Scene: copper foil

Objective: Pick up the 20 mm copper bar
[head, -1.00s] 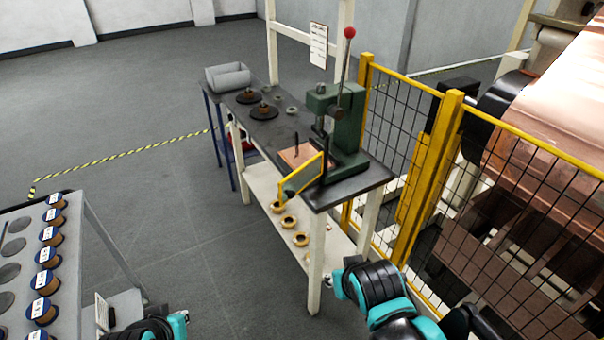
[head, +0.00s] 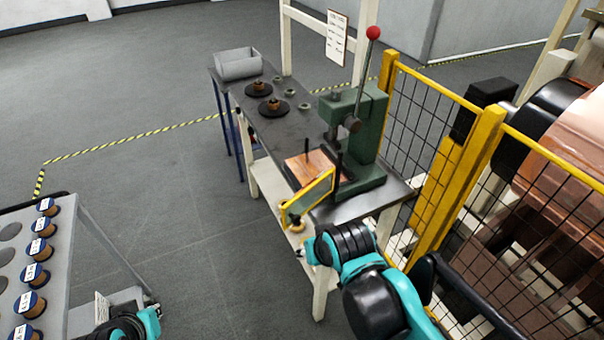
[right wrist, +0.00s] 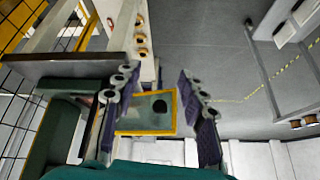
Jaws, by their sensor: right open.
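No piece can be told apart as the 20 mm copper bar. Copper-coloured pieces with blue rims and white labels (head: 33,274) stand in a row on the grey cart at left; the labels are too small to read. Two dark discs (head: 270,107) on the bench carry small copper-coloured pieces. My right gripper (right wrist: 158,74) is open and empty in the right wrist view, its fingers apart in front of the press's yellow-framed guard. In the head view my right arm reaches the bench's near end. My left arm shows at the bottom left; its fingers are not clear.
A green press (head: 356,130) with a red-knobbed lever and a copper-coloured plate (head: 309,168) stands on the dark bench (head: 232,98). A grey bin (head: 238,68) is at the far end. A yellow mesh fence (head: 487,140) closes the right side. Open floor lies between cart and bench.

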